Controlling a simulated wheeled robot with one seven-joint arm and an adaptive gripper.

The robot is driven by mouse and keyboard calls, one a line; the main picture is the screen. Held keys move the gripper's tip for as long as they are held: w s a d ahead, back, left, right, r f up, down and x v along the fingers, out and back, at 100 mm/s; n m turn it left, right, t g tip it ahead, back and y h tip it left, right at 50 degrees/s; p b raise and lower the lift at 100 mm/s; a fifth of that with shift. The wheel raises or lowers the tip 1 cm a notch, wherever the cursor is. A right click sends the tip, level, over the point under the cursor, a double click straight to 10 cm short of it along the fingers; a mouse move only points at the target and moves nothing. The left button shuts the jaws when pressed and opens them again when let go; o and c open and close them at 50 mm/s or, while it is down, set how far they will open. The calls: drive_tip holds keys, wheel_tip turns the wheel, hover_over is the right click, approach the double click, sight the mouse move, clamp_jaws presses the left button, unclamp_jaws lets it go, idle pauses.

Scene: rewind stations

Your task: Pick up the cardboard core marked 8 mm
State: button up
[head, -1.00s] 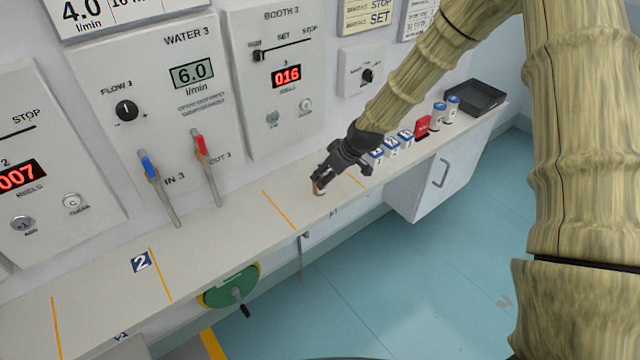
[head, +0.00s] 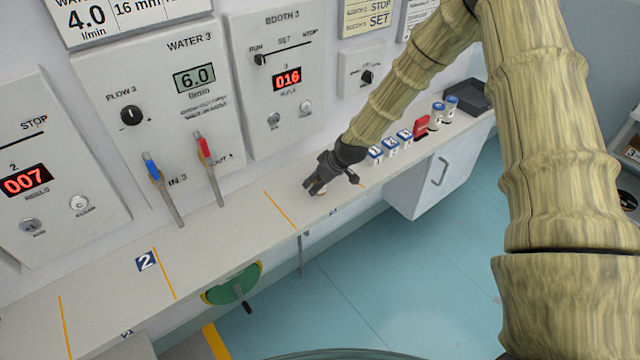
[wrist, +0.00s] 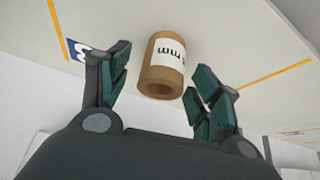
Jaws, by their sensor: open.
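The cardboard core (wrist: 160,75) is a short brown tube with a white label showing "mm" in the wrist view. The number on its label is not readable. It stands on the bench between the fingertips of my gripper (wrist: 158,85), with a gap to the finger on each side. My gripper is open and empty. In the head view my gripper (head: 314,190) is low over the bench, right of an orange line.
The pale bench (head: 222,232) runs along the wall under the control panels. Two hose handles, blue (head: 152,168) and red (head: 204,148), stand to the left.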

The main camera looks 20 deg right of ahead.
drive_tip(key=c, duration=1)
drive_tip(key=shift+r, duration=0.15)
